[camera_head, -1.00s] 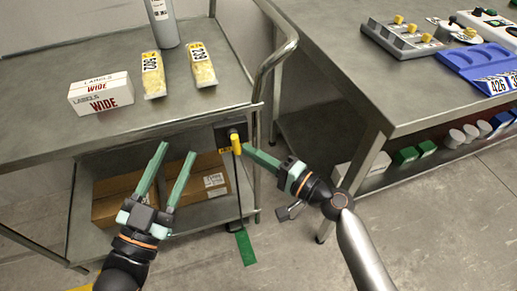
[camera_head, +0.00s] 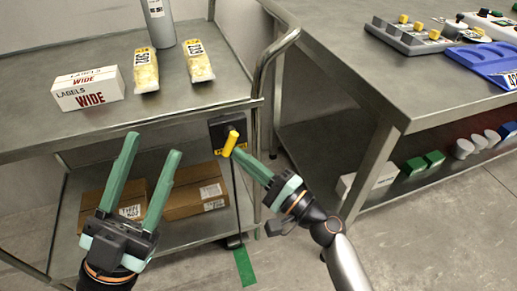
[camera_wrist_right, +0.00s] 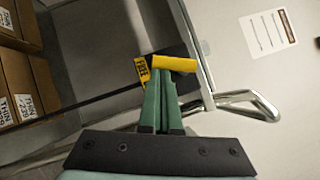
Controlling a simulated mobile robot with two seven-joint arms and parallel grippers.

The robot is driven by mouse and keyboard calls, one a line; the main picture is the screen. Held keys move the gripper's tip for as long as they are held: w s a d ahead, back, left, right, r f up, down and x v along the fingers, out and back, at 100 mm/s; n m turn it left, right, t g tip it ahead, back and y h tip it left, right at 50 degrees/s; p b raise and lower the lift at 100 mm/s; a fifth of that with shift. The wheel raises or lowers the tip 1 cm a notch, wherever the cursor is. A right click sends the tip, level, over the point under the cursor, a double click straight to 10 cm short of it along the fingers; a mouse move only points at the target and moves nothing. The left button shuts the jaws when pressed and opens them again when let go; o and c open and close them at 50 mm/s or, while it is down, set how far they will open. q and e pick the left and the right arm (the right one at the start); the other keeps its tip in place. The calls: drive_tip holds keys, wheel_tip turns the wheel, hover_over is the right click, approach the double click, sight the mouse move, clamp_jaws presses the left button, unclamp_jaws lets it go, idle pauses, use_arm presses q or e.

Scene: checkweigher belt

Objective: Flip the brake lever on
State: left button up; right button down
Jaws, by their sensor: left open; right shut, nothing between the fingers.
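The brake lever is a yellow handle (camera_head: 230,144) on a dark mounting plate (camera_head: 217,130) at the front right corner of the steel cart. Its lower end leans left in the head view. In the right wrist view the yellow handle (camera_wrist_right: 175,64) lies across just beyond the fingertips, with a yellow label reading "FREE" beside it. My right gripper (camera_head: 238,153) is shut and empty, its tips at the lever's right side, seemingly touching it. My left gripper (camera_head: 154,146) is open and empty, in front of the cart, left of the lever.
The cart top (camera_head: 190,105) holds a labels box (camera_head: 88,90), two labelled packs (camera_head: 146,70) and a grey cylinder (camera_head: 160,22). Cardboard boxes (camera_head: 190,198) sit on its lower shelf. A bent handrail (camera_head: 262,75) rises beside the lever. A steel table (camera_head: 345,60) stands right.

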drive_tip(key=shift+s+a+f, duration=0.1)
drive_tip(key=shift+a, duration=0.15)
idle(0.3)
idle(0.4)
drive_tip(key=b+v, duration=0.2)
drive_tip(key=v, duration=1)
drive_tip(key=shift+d, duration=0.25)
drive_tip(key=shift+s, duration=0.1)
